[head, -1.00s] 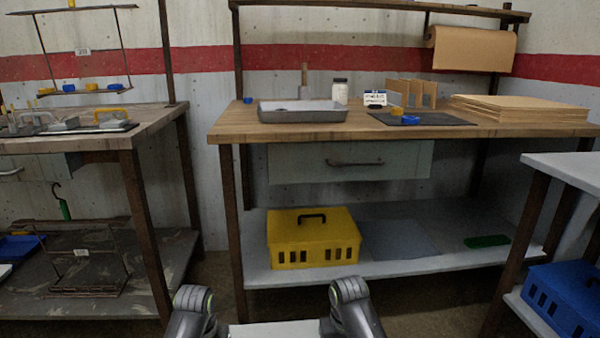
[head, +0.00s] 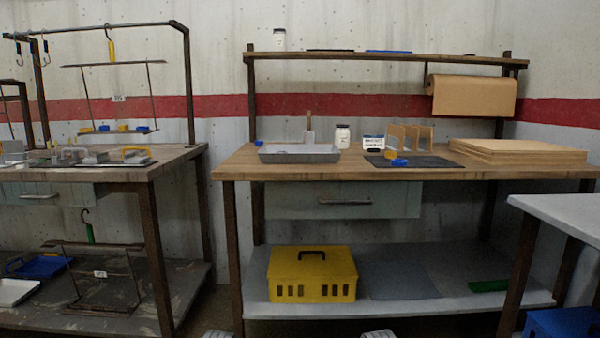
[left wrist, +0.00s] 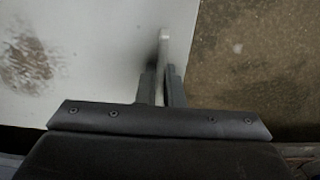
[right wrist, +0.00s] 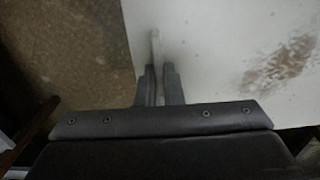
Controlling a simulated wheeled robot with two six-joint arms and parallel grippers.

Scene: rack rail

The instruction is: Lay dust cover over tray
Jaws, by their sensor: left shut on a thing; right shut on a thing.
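A grey metal tray (head: 299,158) lies open on the wooden workbench, left of its middle. A broad pale sheet (left wrist: 95,60) with a brown blotch, seemingly the dust cover, fills the left side of the left wrist view. It also fills the right side of the right wrist view (right wrist: 225,50). My left gripper (left wrist: 163,85) is shut on the sheet's edge, where a thin pale strip stands between the fingers. My right gripper (right wrist: 157,80) is shut on the opposite edge in the same way.
Stacked brown boards (head: 520,152) lie farther right. A yellow crate (head: 312,274) is on the lower shelf. A pale table (head: 570,215) juts in at right.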

